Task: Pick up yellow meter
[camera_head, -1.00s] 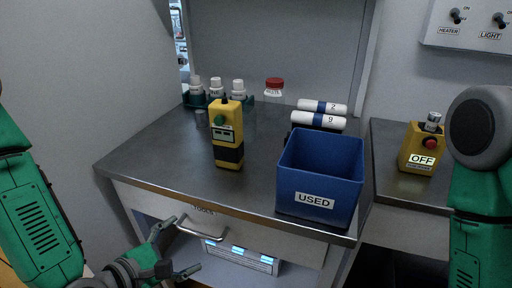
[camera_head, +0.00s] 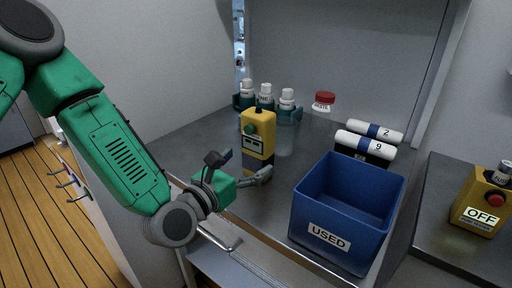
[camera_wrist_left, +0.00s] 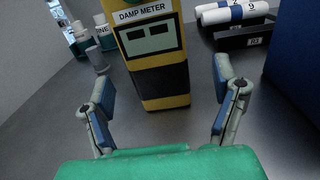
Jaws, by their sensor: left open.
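The yellow meter (camera_head: 259,138) stands upright on the grey counter, with a green knob, a small display and a black lower band. In the left wrist view the meter (camera_wrist_left: 152,50) is labelled DAMP METER and stands ahead, between the lines of the two fingers. My left gripper (camera_head: 244,167) is open, just in front of the meter at counter height. In the left wrist view its blue-padded fingers (camera_wrist_left: 164,92) are spread wide with nothing between the pads. My right gripper is not in view.
A blue USED bin (camera_head: 333,238) stands to the right of the meter. Behind are white-capped bottles (camera_head: 265,95), a red-lidded jar (camera_head: 324,103) and white rolls (camera_head: 366,145) in a dark holder. A yellow OFF box (camera_head: 482,203) sits on the right counter.

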